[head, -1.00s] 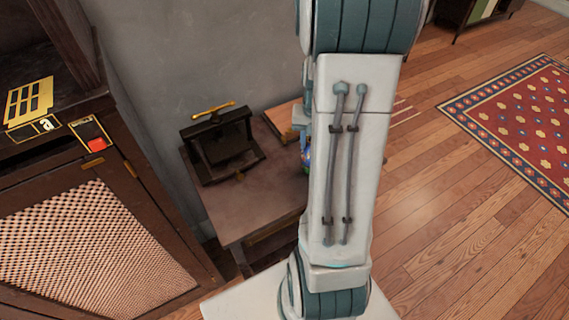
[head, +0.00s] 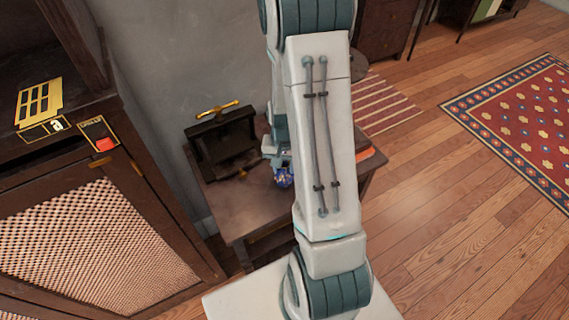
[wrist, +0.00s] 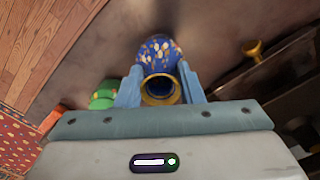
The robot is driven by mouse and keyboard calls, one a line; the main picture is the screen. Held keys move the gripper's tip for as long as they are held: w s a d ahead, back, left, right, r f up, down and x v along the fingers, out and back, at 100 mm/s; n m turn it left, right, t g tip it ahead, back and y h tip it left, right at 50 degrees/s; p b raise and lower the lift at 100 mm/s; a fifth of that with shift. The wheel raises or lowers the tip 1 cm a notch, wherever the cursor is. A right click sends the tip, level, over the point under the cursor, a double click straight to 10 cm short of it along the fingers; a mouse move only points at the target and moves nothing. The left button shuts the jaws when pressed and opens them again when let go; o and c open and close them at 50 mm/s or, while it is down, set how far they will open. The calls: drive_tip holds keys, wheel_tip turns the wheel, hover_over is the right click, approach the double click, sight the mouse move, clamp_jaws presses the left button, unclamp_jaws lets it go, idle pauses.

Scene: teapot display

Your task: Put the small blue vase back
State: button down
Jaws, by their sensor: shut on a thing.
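The small blue vase (wrist: 160,49) has pale gold spots and a gold rim around its dark mouth. In the wrist view it sits between the two light-blue fingers of my gripper (wrist: 160,78), which is shut on it, with the mouth towards the camera. In the head view the vase (head: 284,179) shows just left of my arm, over the small brown table (head: 238,208), with my gripper (head: 275,156) at it. I cannot tell whether its base touches the tabletop. My arm hides part of the table.
A dark press-like device with a gold bar (head: 222,140) stands at the table's back left. A green object (wrist: 103,94) lies close beside my left finger in the wrist view. An orange flat thing (head: 366,155) is at the table's right. A dark cabinet (head: 90,215) stands left.

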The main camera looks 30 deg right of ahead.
drive_tip(key=c, duration=0.9)
unclamp_jaws()
drive_tip(key=shift+c, duration=0.2)
